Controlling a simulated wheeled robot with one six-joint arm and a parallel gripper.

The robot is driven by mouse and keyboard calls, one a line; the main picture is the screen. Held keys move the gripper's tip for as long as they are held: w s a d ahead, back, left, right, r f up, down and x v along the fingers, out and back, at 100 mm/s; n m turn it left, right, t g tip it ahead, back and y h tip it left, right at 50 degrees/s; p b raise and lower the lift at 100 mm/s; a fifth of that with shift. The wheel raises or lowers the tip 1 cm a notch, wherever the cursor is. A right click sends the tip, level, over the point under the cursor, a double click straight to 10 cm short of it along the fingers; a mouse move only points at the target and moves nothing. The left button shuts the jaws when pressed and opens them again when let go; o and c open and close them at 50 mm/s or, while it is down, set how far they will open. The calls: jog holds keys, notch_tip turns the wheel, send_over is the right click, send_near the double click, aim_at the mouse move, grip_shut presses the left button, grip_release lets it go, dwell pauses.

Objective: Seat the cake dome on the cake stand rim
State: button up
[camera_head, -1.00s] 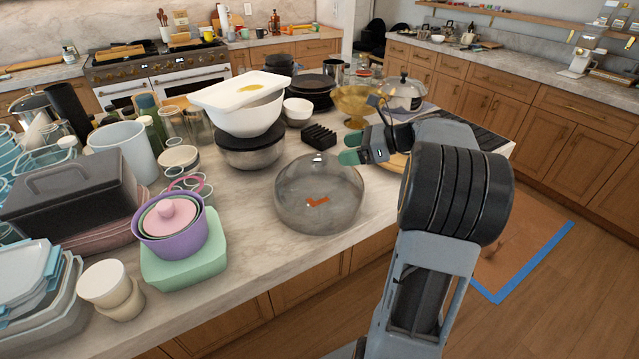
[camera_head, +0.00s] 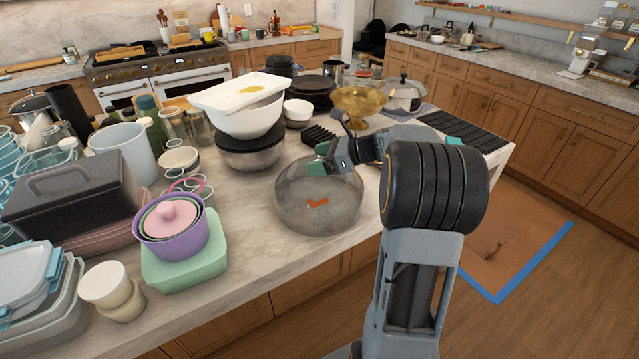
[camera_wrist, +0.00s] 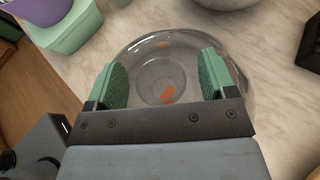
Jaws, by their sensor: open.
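The clear glass cake dome (camera_head: 300,208) rests on the marble counter near its front edge, with an orange mark showing on or through it. My gripper (camera_head: 319,159) is over the dome's top, with its green-padded fingers apart. In the wrist view the dome (camera_wrist: 160,45) lies below and between the open fingers (camera_wrist: 165,78), and a round feature shows at its middle. I cannot tell whether the fingers touch the glass.
A black ribbed rack (camera_head: 319,135), a gold footed bowl (camera_head: 358,103) and a steel bowl (camera_head: 250,153) under a white bowl stand behind the dome. A purple pot (camera_head: 180,238) on a green container stands to the left. Bare marble (camera_head: 240,250) lies between.

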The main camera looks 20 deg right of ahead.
grip_shut()
dwell(0.7)
